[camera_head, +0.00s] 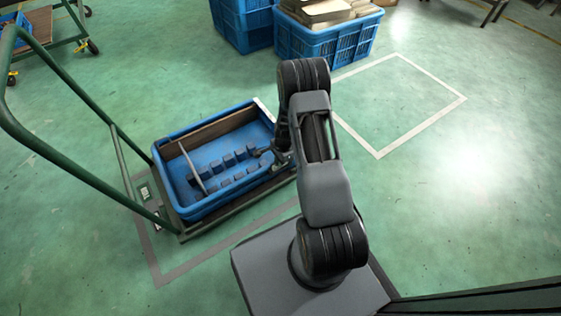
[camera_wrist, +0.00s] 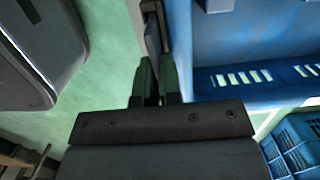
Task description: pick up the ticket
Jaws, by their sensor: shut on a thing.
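My gripper (camera_wrist: 157,68) is at the right side of the blue crate (camera_wrist: 245,100), with its fingers shut on a thin, flat piece (camera_wrist: 152,30), seen edge-on, that appears to be the ticket. Its face and markings cannot be read. In the head view my gripper (camera_head: 267,153) is low at the crate's right rim, and my arm hides part of that side. The held piece cannot be made out there. A pale strip (camera_head: 265,109) shows at the crate's far right corner.
The crate stands on a cart with a green tube handle (camera_head: 62,75) at its left. Several blue blocks (camera_head: 228,160) and a slanted bar (camera_head: 193,168) lie inside. Stacked blue crates (camera_head: 335,42) are behind. The floor at right is clear.

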